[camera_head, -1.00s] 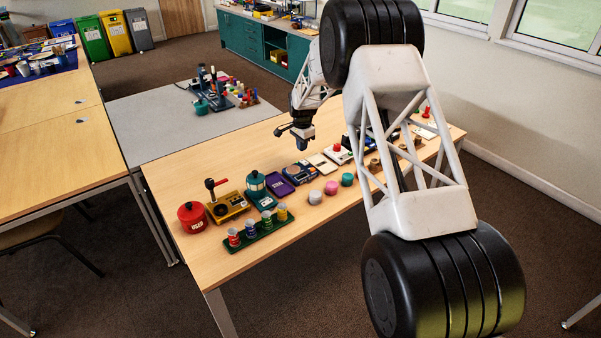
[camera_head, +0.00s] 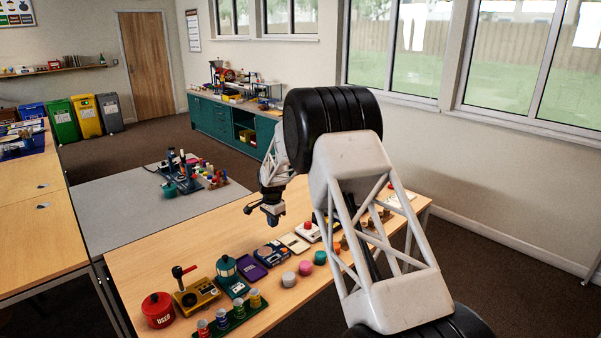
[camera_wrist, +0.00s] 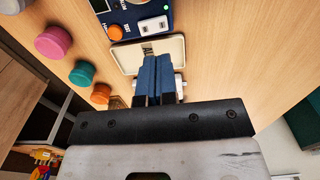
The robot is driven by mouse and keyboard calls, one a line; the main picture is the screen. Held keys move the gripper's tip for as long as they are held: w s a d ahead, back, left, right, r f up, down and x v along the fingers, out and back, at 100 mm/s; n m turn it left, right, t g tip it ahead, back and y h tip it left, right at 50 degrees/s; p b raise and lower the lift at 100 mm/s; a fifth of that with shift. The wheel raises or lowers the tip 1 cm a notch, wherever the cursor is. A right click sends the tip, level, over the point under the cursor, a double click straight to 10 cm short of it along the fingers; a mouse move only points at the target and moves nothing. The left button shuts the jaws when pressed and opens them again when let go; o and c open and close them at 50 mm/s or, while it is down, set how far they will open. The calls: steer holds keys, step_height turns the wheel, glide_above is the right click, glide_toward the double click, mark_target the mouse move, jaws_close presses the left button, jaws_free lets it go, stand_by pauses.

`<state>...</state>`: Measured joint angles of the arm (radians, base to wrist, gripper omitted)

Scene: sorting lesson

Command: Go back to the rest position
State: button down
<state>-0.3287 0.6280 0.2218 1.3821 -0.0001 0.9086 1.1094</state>
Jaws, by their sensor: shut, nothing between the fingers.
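My gripper (camera_head: 273,218) hangs above the wooden table (camera_head: 146,247), over its back part, pointing down. In the wrist view its two blue fingers (camera_wrist: 157,75) are pressed together with nothing between them. Below and behind the fingertips in the wrist view lies a flat cream-coloured pad (camera_wrist: 128,57), partly hidden by them. My gripper appears apart from everything on the table.
On the table stand a red pot (camera_head: 158,310), a yellow device with a lever (camera_head: 197,295), a green rack of small cups (camera_head: 236,316), a purple tray (camera_head: 250,271) and several coloured round pieces (camera_head: 305,267). A grey table (camera_head: 120,215) stands behind. The table's left back corner is bare.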

steer(key=s+d+r+n+t, duration=0.1)
steer(key=s+d+r+n, duration=0.1)
steer(key=s+d+r, duration=0.8)
steer(key=s+d+r+n, duration=0.1)
steer(key=s+d+r, duration=0.5)
steer(key=s+r, duration=0.5)
steer(key=s+d+r+n, duration=0.1)
steer(key=s+d+r, duration=0.4)
steer(key=s, duration=0.3)
steer(key=s+d+r+n, duration=0.1)
steer(key=s+d+r, duration=0.4)
steer(key=s, duration=0.3)
steer(key=s+d+f+n, duration=0.1)
steer(key=s+d+n, duration=0.1)
steer(key=s, duration=1.2)
steer(key=s+d+f+n+t, duration=0.1)
steer(key=s+d, duration=0.4)
steer(key=s, duration=1)
steer(key=shift+f+n+t, duration=0.3)
steer(key=shift+f+n, duration=0.1)
steer(key=shift+f, duration=0.25)
